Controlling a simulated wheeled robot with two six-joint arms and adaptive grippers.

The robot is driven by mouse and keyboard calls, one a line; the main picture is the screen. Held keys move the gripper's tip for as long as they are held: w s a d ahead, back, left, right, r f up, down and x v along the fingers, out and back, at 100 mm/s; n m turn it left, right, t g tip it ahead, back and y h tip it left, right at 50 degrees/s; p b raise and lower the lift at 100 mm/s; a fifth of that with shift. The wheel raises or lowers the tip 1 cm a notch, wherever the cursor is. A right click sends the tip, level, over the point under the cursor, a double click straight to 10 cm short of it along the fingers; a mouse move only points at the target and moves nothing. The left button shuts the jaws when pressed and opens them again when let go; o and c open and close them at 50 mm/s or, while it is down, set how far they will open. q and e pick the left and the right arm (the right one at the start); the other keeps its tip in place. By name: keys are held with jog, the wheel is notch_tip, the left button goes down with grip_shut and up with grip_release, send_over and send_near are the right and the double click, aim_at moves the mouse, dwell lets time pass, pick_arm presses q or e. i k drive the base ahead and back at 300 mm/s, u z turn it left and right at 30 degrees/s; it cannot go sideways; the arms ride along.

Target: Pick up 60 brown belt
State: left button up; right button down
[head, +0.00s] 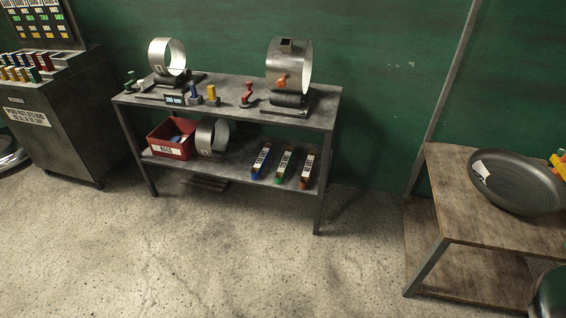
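A brown belt (308,165) with a white label lies on the lower shelf of the metal workbench, at the right end of a row of three. A green belt (284,165) and a blue belt (261,160) lie to its left, apart from it. The print on their labels is too small to read. Neither of my grippers is in the head view, so nothing shows near the belts.
The workbench (236,103) holds metal drums and small coloured tools on top. A red bin (170,150) and a metal ring sit on its lower shelf. A wooden table (452,197) with a dark pan (520,180) stands right. The floor before the workbench is clear.

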aim_at(307, 172)
jog(key=z, duration=0.7)
jog(key=i, duration=2.7)
jog(key=u, duration=0.15)
